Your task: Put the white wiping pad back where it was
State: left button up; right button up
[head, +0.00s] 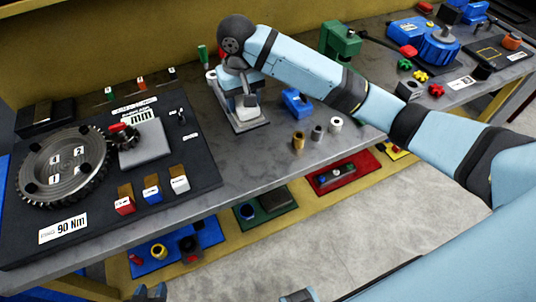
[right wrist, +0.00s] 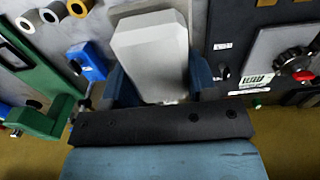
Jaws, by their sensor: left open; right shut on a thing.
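The white wiping pad (right wrist: 150,50) is between the two blue fingers of my right gripper (right wrist: 158,88) in the right wrist view, and they are shut on it. In the head view the right gripper (head: 241,90) points down over a small grey plate (head: 246,126) on the bench, with the pad (head: 248,101) partly hidden by it. I cannot tell whether the pad touches the plate. My left gripper (head: 222,294) shows only as two fingertips, wide apart, at the bottom edge of the head view. It is open and empty, well away from the pad.
Left of the pad is a dark board (head: 100,238) with a large toothed disc (head: 45,180) and several coloured blocks. Right of it are a blue part (head: 296,102) and small cylinders (head: 317,134). A green fixture (head: 340,40) stands farther back. Bare bench lies in front.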

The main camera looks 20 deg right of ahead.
jog(key=shift+d, duration=0.5)
send_over(252, 156)
notch_tip(252, 156, down, 14)
jog(key=shift+f, duration=2.95)
pick_arm(q)
jog(key=shift+w+d, duration=0.1)
jog(key=shift+d, duration=0.3)
pick_arm(e)
jog(key=shift+a, duration=0.1)
jog(key=o, duration=0.9)
jog(key=shift+f, duration=0.1)
pick_arm(q)
jog(key=shift+r, duration=0.1)
jog(key=shift+f, duration=0.2)
pick_arm(e)
notch_tip(252, 156, up, 12)
jog(key=shift+r, duration=0.2)
